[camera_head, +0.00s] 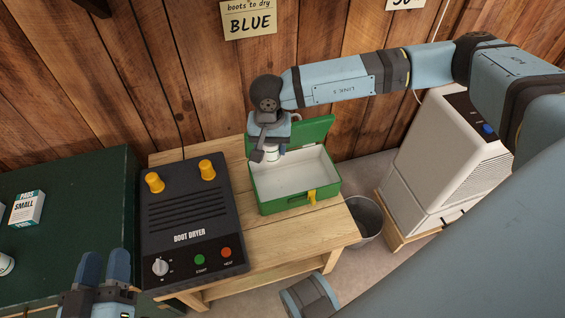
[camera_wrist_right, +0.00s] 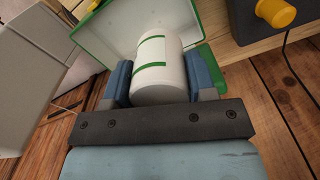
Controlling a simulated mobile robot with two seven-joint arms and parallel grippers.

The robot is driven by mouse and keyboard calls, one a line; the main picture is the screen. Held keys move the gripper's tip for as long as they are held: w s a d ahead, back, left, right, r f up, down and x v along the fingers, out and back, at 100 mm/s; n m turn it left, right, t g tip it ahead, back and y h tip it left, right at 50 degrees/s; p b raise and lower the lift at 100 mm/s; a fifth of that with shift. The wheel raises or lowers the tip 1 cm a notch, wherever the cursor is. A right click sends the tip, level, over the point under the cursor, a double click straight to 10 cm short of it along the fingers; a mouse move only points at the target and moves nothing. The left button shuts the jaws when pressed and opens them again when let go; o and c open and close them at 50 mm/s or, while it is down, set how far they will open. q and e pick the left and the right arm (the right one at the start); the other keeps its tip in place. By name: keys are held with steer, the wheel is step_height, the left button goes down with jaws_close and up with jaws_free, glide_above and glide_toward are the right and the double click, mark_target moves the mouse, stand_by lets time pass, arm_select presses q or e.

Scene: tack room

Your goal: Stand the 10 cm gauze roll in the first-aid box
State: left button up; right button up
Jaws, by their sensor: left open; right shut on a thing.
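The gauze roll (camera_wrist_right: 160,75) is white with green stripes and sits between the fingers of my right gripper (camera_wrist_right: 163,84) in the right wrist view. In the head view the roll (camera_head: 272,154) is mostly hidden by the right gripper (camera_head: 270,148), which is shut on it. It hangs over the back left part of the first-aid box (camera_head: 287,204); I cannot tell whether it touches the box. The box is green with a white inside, and its lid is open at the back. My left gripper (camera_head: 104,268) is open and empty at the bottom left, away from the box.
A black boot dryer (camera_head: 190,222) with yellow pegs stands left of the box on the wooden bench (camera_head: 285,241). A dark green surface (camera_head: 75,195) at left holds a small pads carton (camera_head: 27,208). A bucket (camera_head: 365,218) and a white appliance (camera_head: 440,155) stand at right.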

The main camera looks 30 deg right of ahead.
step_height(320, 180, down, 2)
steer(key=shift+w+f+m+b, duration=0.1)
steer(key=shift+f+m+b, duration=0.1)
steer(key=shift+m+b, duration=0.1)
steer(key=f+b, duration=0.2)
steer(key=f, duration=0.4)
steer(key=f+b, duration=0.2)
steer(key=f, duration=0.5)
steer(key=shift+s+d+f, duration=0.1)
steer(key=shift+s+f, duration=0.1)
arm_select(q)
steer(key=shift+s+d+f+m+g+h+b, duration=0.1)
steer(key=shift+d+f+g+h+b, duration=0.15)
steer(key=shift+f, duration=0.25)
steer(key=shift+w+d+f+m+g+h+b, duration=0.1)
steer(key=shift+d+f+h+b, duration=0.15)
steer(key=shift+f, duration=0.2)
steer(key=shift+s+d+f+m+g+h+b, duration=0.1)
steer(key=shift+d+f+g+b, duration=0.1)
steer(key=shift+d+f, duration=0.25)
arm_select(e)
steer(key=shift+f, duration=2.3)
arm_select(q)
steer(key=shift+a+f, duration=0.1)
steer(key=shift+f, duration=0.05)
arm_select(e)
steer(key=shift+f, duration=0.1)
steer(key=shift+f, duration=0.15)
steer(key=o, duration=0.6)
